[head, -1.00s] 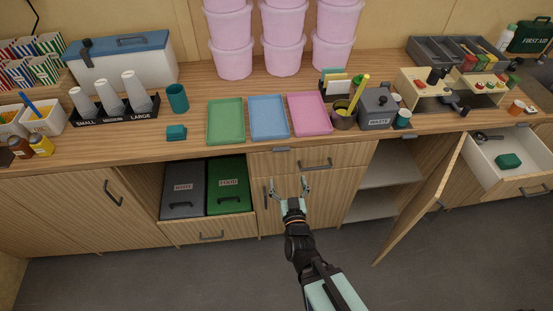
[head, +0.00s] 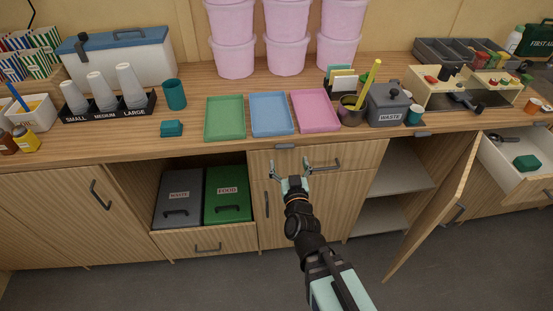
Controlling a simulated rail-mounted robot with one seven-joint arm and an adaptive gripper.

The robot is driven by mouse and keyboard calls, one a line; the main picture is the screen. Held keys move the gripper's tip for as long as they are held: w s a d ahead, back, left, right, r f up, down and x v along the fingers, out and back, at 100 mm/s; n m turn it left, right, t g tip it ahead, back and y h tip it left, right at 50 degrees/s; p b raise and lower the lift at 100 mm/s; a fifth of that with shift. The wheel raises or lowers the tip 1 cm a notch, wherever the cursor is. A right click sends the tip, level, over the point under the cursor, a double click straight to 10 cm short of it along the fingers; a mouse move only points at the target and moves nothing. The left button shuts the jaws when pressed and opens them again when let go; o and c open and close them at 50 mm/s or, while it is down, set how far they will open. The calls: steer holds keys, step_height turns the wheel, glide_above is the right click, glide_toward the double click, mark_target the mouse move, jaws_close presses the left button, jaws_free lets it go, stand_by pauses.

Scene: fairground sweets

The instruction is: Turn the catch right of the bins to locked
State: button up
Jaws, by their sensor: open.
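A small grey piece (head: 285,146) sits on the counter's front edge, right of the bins and above a closed drawer; it looks like the catch. It lies roughly level, and its locked or unlocked marking is too small to read. My gripper (head: 290,167) is open and empty, in front of that drawer's face and just below the grey piece, apart from it in the picture. The bins are a grey waste bin (head: 180,195) and a green food bin (head: 228,192) in a pulled-out drawer to the left.
The drawer handle (head: 324,165) is close to my right fingertip. A vertical door handle (head: 267,204) is below. A similar grey piece (head: 423,134) is farther right. An open cupboard door (head: 440,215) and open drawer (head: 522,195) stick out at right. Trays (head: 271,114) lie on the counter above.

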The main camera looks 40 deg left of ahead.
mark_target(285, 147)
steer(key=shift+x, duration=3.05)
steer(key=c, duration=1.1)
